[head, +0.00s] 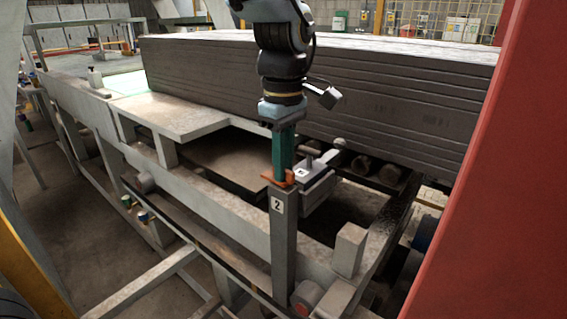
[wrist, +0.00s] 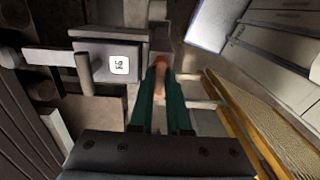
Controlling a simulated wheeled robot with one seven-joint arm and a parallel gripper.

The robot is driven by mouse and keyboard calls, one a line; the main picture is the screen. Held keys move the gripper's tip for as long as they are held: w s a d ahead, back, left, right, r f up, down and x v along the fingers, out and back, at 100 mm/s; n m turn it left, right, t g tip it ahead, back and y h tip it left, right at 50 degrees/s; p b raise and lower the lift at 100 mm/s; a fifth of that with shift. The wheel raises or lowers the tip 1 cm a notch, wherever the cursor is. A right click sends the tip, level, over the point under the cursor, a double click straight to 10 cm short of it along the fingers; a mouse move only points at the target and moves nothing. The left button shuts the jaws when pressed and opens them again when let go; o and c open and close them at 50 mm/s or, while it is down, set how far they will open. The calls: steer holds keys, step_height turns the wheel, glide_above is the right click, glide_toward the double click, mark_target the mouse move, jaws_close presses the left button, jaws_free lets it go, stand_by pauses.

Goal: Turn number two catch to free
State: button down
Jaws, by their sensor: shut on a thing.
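The number two catch is a small orange lever (head: 272,180) on top of a grey post (head: 284,245) with a white "2" label. My gripper (head: 284,171) points down at the post top, its teal fingers shut on the orange lever. In the wrist view the teal fingers (wrist: 161,88) close around the lever (wrist: 162,64), and its end shows between and beyond them. The fingers hide part of the lever, so its exact turn is hard to tell.
A grey block with a white label and a T-shaped handle (head: 318,188) stands close behind the post; its labelled box also shows in the wrist view (wrist: 98,62). A long dark ribbed stack (head: 400,95) lies behind my arm. A red upright (head: 500,200) fills the right side.

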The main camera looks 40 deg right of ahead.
stand_by(0.4)
steer(key=c, duration=0.9)
jaws_free()
steer(key=shift+r, duration=0.1)
step_height(320, 180, up, 11)
steer(key=shift+f+b, duration=0.15)
steer(key=shift+b, duration=1)
